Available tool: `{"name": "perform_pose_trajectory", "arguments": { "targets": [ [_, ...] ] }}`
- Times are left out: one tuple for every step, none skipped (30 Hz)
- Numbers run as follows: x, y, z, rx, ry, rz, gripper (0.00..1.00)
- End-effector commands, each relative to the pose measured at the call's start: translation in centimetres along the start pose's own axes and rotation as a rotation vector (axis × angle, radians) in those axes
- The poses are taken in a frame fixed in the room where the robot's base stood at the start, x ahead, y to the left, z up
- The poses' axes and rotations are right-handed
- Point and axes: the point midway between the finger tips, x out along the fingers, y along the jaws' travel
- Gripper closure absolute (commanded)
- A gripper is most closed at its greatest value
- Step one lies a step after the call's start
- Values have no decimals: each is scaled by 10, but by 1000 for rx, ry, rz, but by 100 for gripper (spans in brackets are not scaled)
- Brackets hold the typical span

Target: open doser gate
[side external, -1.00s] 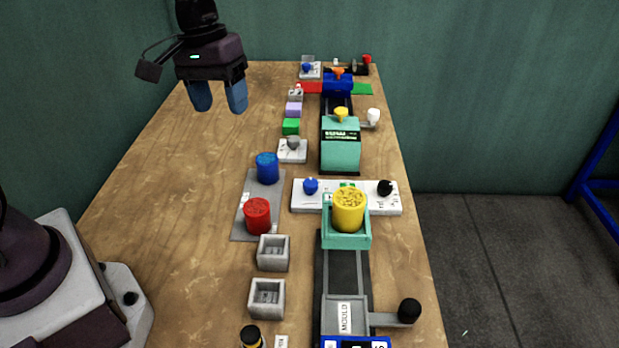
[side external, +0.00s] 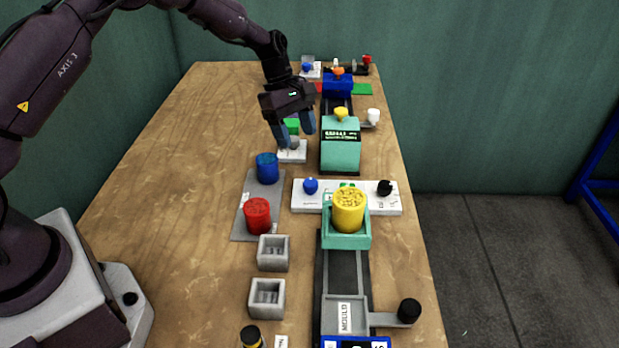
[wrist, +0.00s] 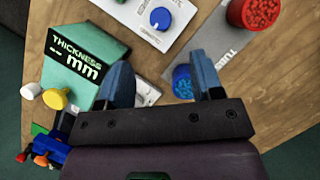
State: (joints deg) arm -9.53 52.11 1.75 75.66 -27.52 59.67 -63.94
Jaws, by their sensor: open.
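The likely doser is a teal box (side external: 346,238) on the dark rail, with a cup of yellow pellets (side external: 348,211) on it. Which part is its gate I cannot tell. Behind it is a white panel (side external: 335,205) with a blue knob (side external: 310,186) and a black knob (side external: 385,188); the blue knob also shows in the wrist view (wrist: 160,18). My gripper (side external: 296,143) is open and empty, pointing down near a small white plate (side external: 293,157) with a grey knob, left of a teal thickness unit (side external: 340,155). In the wrist view, my gripper's fingers (wrist: 163,82) are spread apart.
Blue (side external: 267,168) and red (side external: 257,216) pellet cups stand on a grey mat. Two grey square moulds (side external: 273,252) are nearer the front. A mould slide (side external: 345,315) with a black knob is at front right. The left half of the wooden table (side external: 180,170) is clear.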

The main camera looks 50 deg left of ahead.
Motion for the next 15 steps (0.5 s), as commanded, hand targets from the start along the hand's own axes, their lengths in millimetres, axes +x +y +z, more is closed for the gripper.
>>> {"name": "perform_pose_trajectory", "arguments": {
  "targets": [
    [11, -1, 0, 0, -1, -5, 40],
    [17, -1, 0, 1, -1, -6, 40],
    [26, -1, 0, 1, -1, -6, 40],
    [33, -1, 1, 2, -1, -6, 40],
    [40, -1, 1, 2, -1, -6, 40],
    [48, -1, 1, 2, -2, -6, 40],
    [54, -1, 1, 2, -2, -5, 40],
    [61, -1, 0, 2, -2, -5, 40],
    [68, -1, 0, 3, -1, -4, 40],
    [74, -1, 0, 3, -1, -4, 40],
    [79, -1, 0, 3, -1, -4, 40],
    [85, -1, 0, 4, -1, -4, 40],
    [90, -1, 0, 4, 0, -3, 40],
    [93, -1, 0, 4, 0, -3, 40],
    [98, -1, 1, 4, -1, -3, 40]
  ]
}}
